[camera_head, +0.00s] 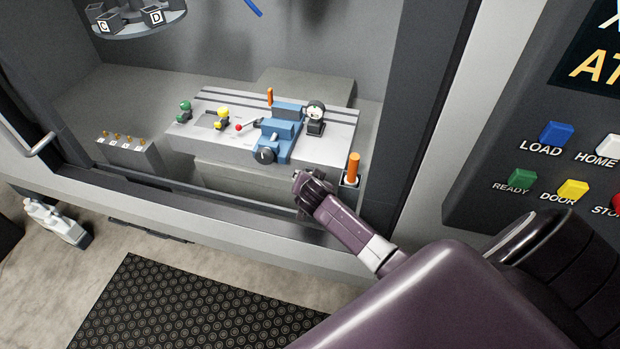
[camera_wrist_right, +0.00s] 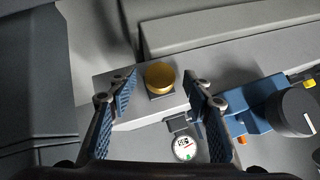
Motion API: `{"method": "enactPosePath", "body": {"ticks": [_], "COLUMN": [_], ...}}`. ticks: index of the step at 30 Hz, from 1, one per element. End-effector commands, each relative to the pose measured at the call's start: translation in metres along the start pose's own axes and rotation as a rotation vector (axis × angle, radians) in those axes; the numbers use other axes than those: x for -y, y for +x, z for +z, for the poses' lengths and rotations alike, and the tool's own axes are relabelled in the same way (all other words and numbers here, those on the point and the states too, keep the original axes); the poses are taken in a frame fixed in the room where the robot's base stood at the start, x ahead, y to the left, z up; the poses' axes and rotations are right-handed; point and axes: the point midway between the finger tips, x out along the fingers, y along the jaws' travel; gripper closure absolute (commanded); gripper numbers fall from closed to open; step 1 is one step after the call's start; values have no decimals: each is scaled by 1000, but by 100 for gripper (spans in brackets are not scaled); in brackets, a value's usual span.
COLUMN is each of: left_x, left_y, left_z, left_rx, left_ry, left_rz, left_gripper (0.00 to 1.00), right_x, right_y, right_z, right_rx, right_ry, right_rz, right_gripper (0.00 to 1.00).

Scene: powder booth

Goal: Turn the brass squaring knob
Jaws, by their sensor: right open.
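A round brass-yellow knob (camera_wrist_right: 159,76) on a small dark square base shows in the right wrist view, near the edge of a light grey block. My right gripper (camera_wrist_right: 160,97) is open, and its blue-padded fingers appear on either side of the knob in that view, apart from it. In the head view the same gripper (camera_head: 303,184) is over the booth's front edge, by the fixture table's front right. An upright orange cylinder (camera_head: 353,167) stands just right of it; I cannot tell whether this is the brass knob. My left gripper is out of view.
The grey fixture table (camera_head: 340,133) bears a blue vise (camera_head: 277,133) with a dark round knob (camera_head: 264,155), a dial gauge (camera_head: 315,118) and small coloured parts. A peg block (camera_head: 128,153) stands left. A button panel (camera_head: 540,165) is outside at right.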

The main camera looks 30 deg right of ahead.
Motion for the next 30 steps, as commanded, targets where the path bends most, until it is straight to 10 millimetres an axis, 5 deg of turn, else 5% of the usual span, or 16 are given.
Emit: {"method": "enactPosePath", "body": {"ticks": [13, 24, 30], "left_x": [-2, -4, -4], "left_y": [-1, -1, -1], "left_z": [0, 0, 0], "left_rx": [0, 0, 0], "left_ry": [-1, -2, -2], "left_rz": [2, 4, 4], "left_gripper": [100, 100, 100], "right_x": [0, 0, 0], "right_y": [6, 6, 6], "right_z": [0, 0, 0], "right_rx": [0, 0, 0], "right_ry": [-1, -1, -8], "right_rz": [0, 1, 9], "right_gripper": [55, 96, 96]}}
